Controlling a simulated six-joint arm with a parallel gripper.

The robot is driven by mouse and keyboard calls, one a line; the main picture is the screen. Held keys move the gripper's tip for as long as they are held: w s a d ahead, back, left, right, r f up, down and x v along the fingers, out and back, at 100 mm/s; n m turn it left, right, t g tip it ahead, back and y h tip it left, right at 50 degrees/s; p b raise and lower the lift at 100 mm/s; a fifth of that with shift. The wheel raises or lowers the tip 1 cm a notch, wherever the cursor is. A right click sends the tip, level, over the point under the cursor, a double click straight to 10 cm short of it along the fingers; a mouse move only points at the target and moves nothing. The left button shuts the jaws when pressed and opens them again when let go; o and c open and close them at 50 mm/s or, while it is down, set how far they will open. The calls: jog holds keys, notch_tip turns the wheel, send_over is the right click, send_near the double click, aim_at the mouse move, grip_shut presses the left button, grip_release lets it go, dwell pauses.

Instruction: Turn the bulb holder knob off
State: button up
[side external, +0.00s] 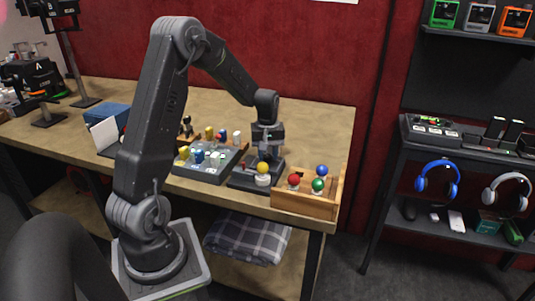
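The dark bulb holder (243,181) stands near the table's front edge, right of centre. My gripper (267,150) points down, over or just behind the back of the holder. Its fingertips are small and dark against the holder, so I cannot tell whether they are open, or touching anything.
A wooden box (306,207) with red (294,180), green (318,184) and blue (321,169) bulbs stands close on the right. A grey button panel (203,174) with several coloured pieces is on the left. The table (322,122) is clear at the back right.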

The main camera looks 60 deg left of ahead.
aim_at(268, 155)
jog(key=o, duration=0.4)
notch_tip(268, 155, up, 14)
dwell(0.6)
jog(key=shift+f, duration=0.1)
jog(key=s+d+r+m+t, duration=0.25)
jog(key=s+d+m, duration=0.25)
jog(key=d, duration=0.6)
jog(key=s+d+r+m+t, duration=0.25)
jog(key=s+d+m, duration=0.25)
jog(key=d, duration=0.5)
jog(key=s+d+f+m, duration=0.1)
jog(key=s+d+m, duration=0.2)
jog(key=s+d, duration=0.2)
jog(key=shift+s+f+m+t, duration=0.3)
jog(key=shift+s+m, duration=0.1)
jog(key=shift+s, duration=0.35)
